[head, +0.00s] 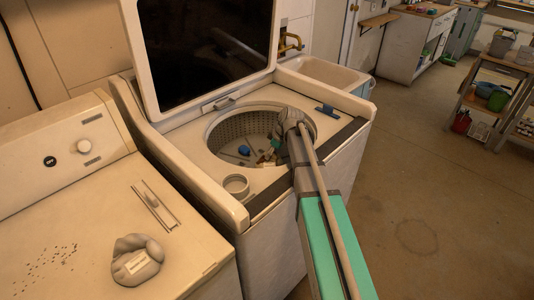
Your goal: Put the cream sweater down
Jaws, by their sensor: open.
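A pale, rounded cream-grey bundle (137,260) with a light rectangular patch lies on top of the left machine; it may be the cream sweater, but I cannot tell for sure. A small blue item (244,150) lies in the drum, left of my gripper.
The washer's lid (205,50) stands raised behind the opening. A round cup-like fitting (236,185) sits at the washer's front edge. A utility sink (322,74) stands behind the washer. Shelves (500,95) with containers are at the far right; the floor (420,180) between is clear.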

